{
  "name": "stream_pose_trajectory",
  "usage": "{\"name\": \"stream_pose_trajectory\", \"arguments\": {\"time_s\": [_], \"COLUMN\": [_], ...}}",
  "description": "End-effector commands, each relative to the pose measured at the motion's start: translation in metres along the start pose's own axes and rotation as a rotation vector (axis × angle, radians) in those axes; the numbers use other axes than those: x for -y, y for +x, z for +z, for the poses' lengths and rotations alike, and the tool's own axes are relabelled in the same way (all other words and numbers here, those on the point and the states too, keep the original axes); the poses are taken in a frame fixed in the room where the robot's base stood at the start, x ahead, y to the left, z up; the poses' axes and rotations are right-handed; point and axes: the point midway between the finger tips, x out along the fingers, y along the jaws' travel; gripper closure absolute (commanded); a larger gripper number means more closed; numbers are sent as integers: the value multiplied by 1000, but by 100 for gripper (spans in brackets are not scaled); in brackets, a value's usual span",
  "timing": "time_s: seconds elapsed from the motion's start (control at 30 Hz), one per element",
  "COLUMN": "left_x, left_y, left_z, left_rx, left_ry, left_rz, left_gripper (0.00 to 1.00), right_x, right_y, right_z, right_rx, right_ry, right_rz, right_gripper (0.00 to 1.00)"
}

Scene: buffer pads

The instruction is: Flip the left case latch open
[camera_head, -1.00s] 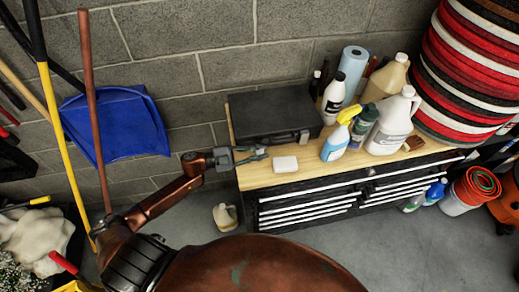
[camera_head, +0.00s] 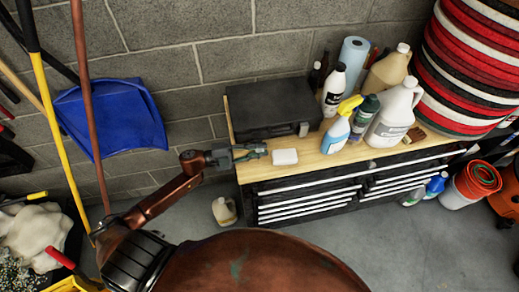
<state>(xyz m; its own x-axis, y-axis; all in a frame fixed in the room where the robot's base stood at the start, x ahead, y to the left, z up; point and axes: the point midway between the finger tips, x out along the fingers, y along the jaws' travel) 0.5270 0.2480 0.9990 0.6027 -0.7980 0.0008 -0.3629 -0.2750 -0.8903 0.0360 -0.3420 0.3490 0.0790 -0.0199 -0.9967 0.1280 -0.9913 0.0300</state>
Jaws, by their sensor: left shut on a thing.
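A closed black case (camera_head: 270,102) lies flat on the wooden top of the tool chest, its front side facing me. A right-hand latch (camera_head: 303,129) shows as a small grey piece on its front edge. My left gripper (camera_head: 256,151) is at the left part of the case's front edge, its fingers shut on the left latch. The fingers hide that latch, so its angle cannot be told. My right gripper is not in view.
A small white block (camera_head: 284,157) lies just right of my left gripper. A spray bottle (camera_head: 340,128), a white jug (camera_head: 395,115) and other bottles stand right of the case. A concrete block wall is behind. The front strip of the wooden top (camera_head: 345,162) is mostly clear.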

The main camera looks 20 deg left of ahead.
Motion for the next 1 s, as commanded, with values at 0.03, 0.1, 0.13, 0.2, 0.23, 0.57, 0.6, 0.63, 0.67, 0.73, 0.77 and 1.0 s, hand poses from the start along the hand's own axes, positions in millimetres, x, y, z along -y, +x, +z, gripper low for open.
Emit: {"name": "stream_pose_trajectory", "arguments": {"time_s": [0.03, 0.1, 0.13, 0.2, 0.23, 0.57, 0.6, 0.63, 0.67, 0.73, 0.77, 1.0], "left_x": [-1, -1, -2, -2, -1, -1, -1, -1, -1, -1, -1, -2], "left_y": [0, 0, 0, 0, 0, 0, 0, -1, -2, -7, -10, -56], "left_z": [0, 0, 0, 0, 0, 0, 0, 0, 0, 1, 1, 1], "left_rx": [0, 1, 1, 0, 0, 0, 0, 0, 1, 2, 2, 3], "left_ry": [0, 0, 0, -1, -1, -1, -1, -1, -1, -1, -1, -2], "left_rz": [2, 2, 2, 2, 2, 1, 1, 1, 2, 2, 2, 4], "left_gripper": [100, 84, 82, 78, 75, 67, 67, 67, 67, 67, 67, 67], "right_x": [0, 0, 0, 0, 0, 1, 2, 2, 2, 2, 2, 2], "right_y": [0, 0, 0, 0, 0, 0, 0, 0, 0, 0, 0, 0], "right_z": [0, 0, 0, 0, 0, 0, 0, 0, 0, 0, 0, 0], "right_rx": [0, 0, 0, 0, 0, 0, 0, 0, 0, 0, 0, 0], "right_ry": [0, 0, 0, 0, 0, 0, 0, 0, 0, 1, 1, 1], "right_rz": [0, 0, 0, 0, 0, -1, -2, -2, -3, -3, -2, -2], "right_gripper": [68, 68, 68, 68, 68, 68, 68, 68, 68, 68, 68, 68]}}
